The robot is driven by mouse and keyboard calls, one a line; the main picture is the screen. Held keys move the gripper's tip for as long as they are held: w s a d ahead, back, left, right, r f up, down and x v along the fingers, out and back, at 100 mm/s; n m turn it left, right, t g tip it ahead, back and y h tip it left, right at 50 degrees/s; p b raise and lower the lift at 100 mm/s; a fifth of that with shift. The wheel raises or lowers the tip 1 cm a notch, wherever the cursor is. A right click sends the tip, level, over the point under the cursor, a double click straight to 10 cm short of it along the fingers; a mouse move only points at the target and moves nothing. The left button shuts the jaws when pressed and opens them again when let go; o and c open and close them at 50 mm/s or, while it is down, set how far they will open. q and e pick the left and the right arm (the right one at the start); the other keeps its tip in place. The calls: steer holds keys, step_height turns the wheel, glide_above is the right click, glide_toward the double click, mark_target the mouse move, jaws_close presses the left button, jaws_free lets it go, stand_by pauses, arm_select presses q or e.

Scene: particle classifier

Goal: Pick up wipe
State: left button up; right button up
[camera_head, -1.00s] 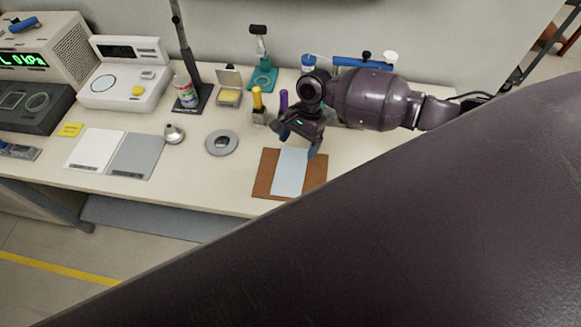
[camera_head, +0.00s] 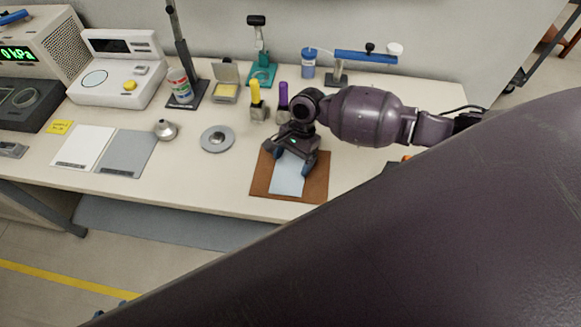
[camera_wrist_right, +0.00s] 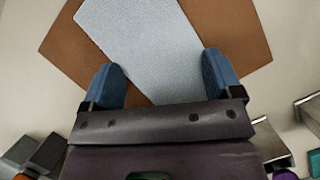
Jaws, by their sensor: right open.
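The wipe (camera_head: 287,182) is a light blue-white textured sheet. It lies flat on a brown mat (camera_head: 317,190) near the table's front edge. In the right wrist view the wipe (camera_wrist_right: 150,45) runs at a slant between the fingers and over the brown mat (camera_wrist_right: 232,25). My right gripper (camera_head: 287,160) is open above the back part of the wipe, with one blue finger on each side of it. The gripper (camera_wrist_right: 162,80) hides the wipe's near end in the wrist view. My left gripper cannot be made out; a small blue piece shows at the head view's bottom edge.
Yellow-capped (camera_head: 256,104) and purple-capped (camera_head: 283,104) items stand just behind the gripper. A round grey dish (camera_head: 218,146) and a metal funnel-like piece (camera_head: 165,130) lie to the left. White (camera_head: 82,148) and grey (camera_head: 128,155) sheets lie farther left. A dark arm link of mine covers the lower right.

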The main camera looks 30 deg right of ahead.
steer(key=shift+c, duration=0.2)
steer(key=c, duration=0.5)
jaws_close()
steer(key=shift+s, duration=0.1)
stand_by(0.4)
